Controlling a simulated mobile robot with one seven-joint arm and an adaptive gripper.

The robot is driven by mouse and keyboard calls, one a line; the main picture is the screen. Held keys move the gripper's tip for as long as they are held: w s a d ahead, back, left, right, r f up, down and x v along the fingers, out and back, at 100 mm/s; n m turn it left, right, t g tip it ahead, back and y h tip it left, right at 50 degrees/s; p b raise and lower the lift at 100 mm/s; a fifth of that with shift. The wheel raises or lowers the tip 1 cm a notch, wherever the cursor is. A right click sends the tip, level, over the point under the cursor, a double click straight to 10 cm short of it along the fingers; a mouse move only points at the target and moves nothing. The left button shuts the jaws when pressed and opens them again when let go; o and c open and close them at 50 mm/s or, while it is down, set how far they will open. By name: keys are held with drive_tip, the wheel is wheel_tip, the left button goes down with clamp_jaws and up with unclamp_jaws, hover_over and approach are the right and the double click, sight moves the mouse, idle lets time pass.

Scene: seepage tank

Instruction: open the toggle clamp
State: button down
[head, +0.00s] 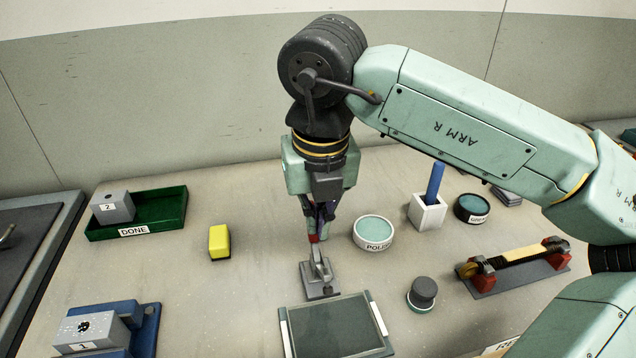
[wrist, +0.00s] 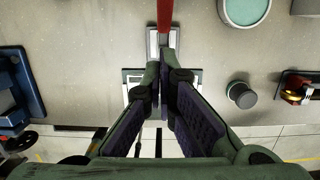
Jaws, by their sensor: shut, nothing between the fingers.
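The toggle clamp (head: 320,283) is a small grey metal clamp on the table, at the back edge of a flat framed plate. Its red-gripped handle (head: 314,238) stands up from the clamp, partly hidden by my gripper. In the wrist view the red handle (wrist: 164,16) runs up out of the top edge, above the grey clamp base (wrist: 152,44). My gripper (head: 322,212) is shut and empty, pointing down over the clamp. In the wrist view its fingertips (wrist: 165,62) are together close to the handle; I cannot tell whether they touch it.
The framed plate (head: 285,325) lies in front. A grey-lidded jar (head: 422,292) and an open round tub (head: 373,231) stand to the right. A yellow block (head: 219,242) is left. A green tray (head: 175,208) and a blue fixture (head: 146,332) stand farther left.

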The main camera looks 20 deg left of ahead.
sight(312, 237)
drive_tip(key=shift+w+a+f+p, duration=0.3)
drive_tip(key=shift+w+a+f, duration=0.15)
drive_tip(key=shift+w+f, duration=0.2)
drive_tip(key=shift+w+a+f+p, duration=0.3)
drive_tip(key=shift+w+a+f, duration=0.2)
drive_tip(key=shift+w, duration=0.25)
drive_tip(key=shift+w+a+f+b, duration=0.1)
drive_tip(key=shift+w+f+b, duration=0.15)
drive_tip(key=shift+b, duration=0.5)
drive_tip(key=w+b, duration=0.1)
drive_tip(key=b, duration=0.1)
drive_tip(key=w+a+f+b, duration=0.1)
drive_tip(key=shift+a+b, duration=0.2)
drive_tip(key=shift+b, duration=0.2)
drive_tip(key=shift+w+a+b, duration=0.35)
drive_tip(key=shift+w+b, duration=0.05)
drive_tip(key=shift+w, duration=0.1)
